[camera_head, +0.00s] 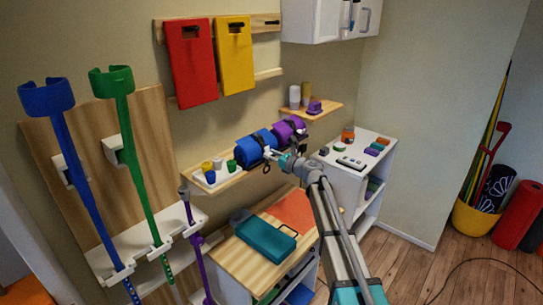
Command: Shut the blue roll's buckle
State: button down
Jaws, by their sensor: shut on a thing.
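The blue roll (251,145) lies on the wooden wall shelf, with a dark strap around it. My gripper (270,154) is at the right front of the blue roll, shut on its buckle. The buckle is small and mostly hidden by my fingers. I cannot tell whether its two halves are joined.
A purple roll (284,133) lies just right of the blue one. Several small cups (231,164) stand on a white tray at the shelf's left. Below is a wooden-topped cabinet with a teal case (266,238). A white cabinet (366,141) with small items stands right of my arm.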

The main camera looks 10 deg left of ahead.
jog(key=shift+w+f+y+b, duration=0.1)
jog(key=shift+f+y+b, duration=0.25)
jog(key=shift+b, duration=0.5)
jog(key=shift+a+r+t+b, duration=0.1)
jog(key=shift+t+b, duration=0.2)
jog(key=shift+b, duration=0.1)
jog(key=shift+r+y, duration=0.15)
jog(key=shift+y, duration=0.1)
jog(key=shift+c, duration=2)
grip_release()
jog(key=shift+r+p, duration=0.25)
jog(key=shift+p, duration=0.7)
